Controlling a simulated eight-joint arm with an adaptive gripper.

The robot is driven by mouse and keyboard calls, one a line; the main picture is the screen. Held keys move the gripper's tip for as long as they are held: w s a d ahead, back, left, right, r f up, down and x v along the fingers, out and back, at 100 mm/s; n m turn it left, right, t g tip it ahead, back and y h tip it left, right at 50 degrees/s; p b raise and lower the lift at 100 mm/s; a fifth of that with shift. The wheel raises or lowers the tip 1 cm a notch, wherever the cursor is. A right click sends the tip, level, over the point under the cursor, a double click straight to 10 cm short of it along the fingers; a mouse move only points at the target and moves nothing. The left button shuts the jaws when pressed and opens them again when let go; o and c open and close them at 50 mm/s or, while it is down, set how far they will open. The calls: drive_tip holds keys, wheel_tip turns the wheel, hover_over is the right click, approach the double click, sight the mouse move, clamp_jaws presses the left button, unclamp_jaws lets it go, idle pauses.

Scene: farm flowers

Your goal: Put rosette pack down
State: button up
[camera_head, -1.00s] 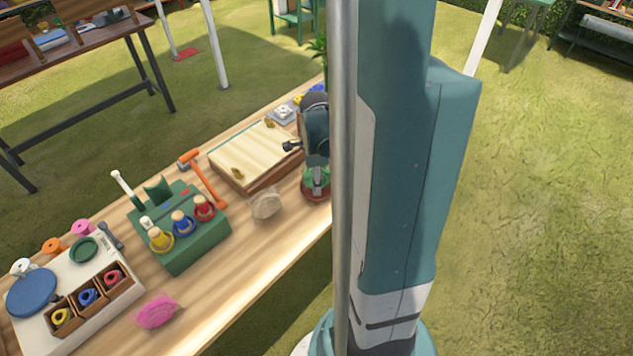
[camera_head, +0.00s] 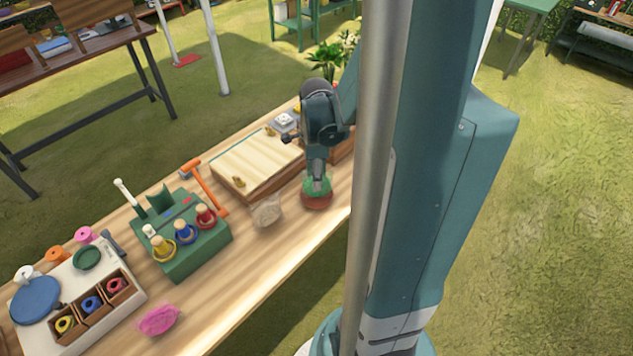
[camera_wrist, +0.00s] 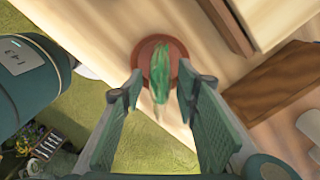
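A green, leafy-looking pack (camera_wrist: 160,72), which I take to be the rosette pack, rests upright or leaning on a round red-brown dish (camera_wrist: 180,58) on the bench. It is blurred, so its exact shape is unclear. In the head view the green pack (camera_head: 317,185) shows in the dish (camera_head: 317,203), right under my gripper (camera_head: 317,172). In the wrist view my gripper (camera_wrist: 160,87) has its two fingers apart, one on each side of the pack, with visible gaps. I see no finger touching it.
A wooden board (camera_head: 255,165) lies just left of the dish, with a clear pack (camera_head: 267,211) near it. A green stand with pegs (camera_head: 190,255), an orange hammer (camera_head: 200,180) and a pink pack (camera_head: 158,320) lie further left. The bench's front edge is close to the dish.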

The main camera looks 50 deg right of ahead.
drive_tip(key=shift+r+p, duration=0.5)
drive_tip(key=shift+r, duration=2.35)
drive_tip(key=shift+a, duration=0.1)
drive_tip(key=shift+w+a+r+n, duration=0.2)
drive_tip(key=shift+a+r+n, duration=0.15)
drive_tip(key=shift+a+n, duration=0.1)
drive_tip(key=a+r+n+t, duration=0.2)
drive_tip(key=a+r+n, duration=0.3)
drive_tip(key=a+n, duration=0.3)
drive_tip(key=a+r+n+t, duration=0.2)
drive_tip(key=a+r+n, duration=0.3)
drive_tip(key=a+n, duration=0.4)
drive_tip(key=a+r+n+t, duration=0.3)
drive_tip(key=a+r+n, duration=0.2)
drive_tip(key=a+n, duration=0.4)
drive_tip(key=shift+s+a, duration=0.3)
drive_tip(key=shift+a, duration=1.15)
